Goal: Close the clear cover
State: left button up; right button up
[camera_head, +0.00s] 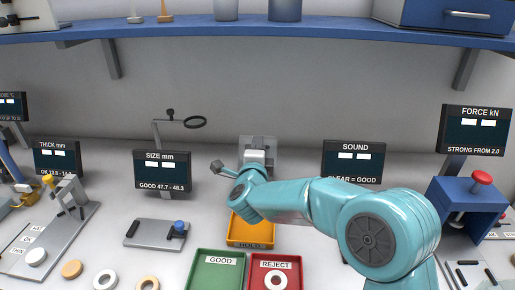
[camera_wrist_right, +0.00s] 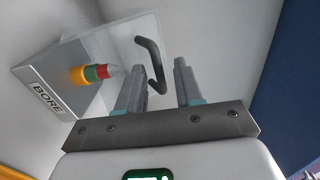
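In the right wrist view a faint see-through panel (camera_wrist_right: 120,36), which looks like the clear cover, stands in front of the grey BORE box (camera_wrist_right: 48,98). A dark bent handle (camera_wrist_right: 150,52) shows at its right side, between and just beyond the fingers. My right gripper (camera_wrist_right: 161,72) has its two fingers apart. I cannot tell whether either finger touches the handle. A red, green and yellow plug (camera_wrist_right: 92,73) sticks out of the box. My left gripper is not in view.
A yellow HOLD tray (camera_head: 250,244), a green GOOD tray (camera_head: 217,279) and a red REJECT tray (camera_head: 275,262) lie below my arm. The SIZE display (camera_head: 162,174) and SOUND display (camera_head: 353,162) stand either side. A blue shelf (camera_head: 200,30) runs overhead.

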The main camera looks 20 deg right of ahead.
grip_shut()
dwell(1.4)
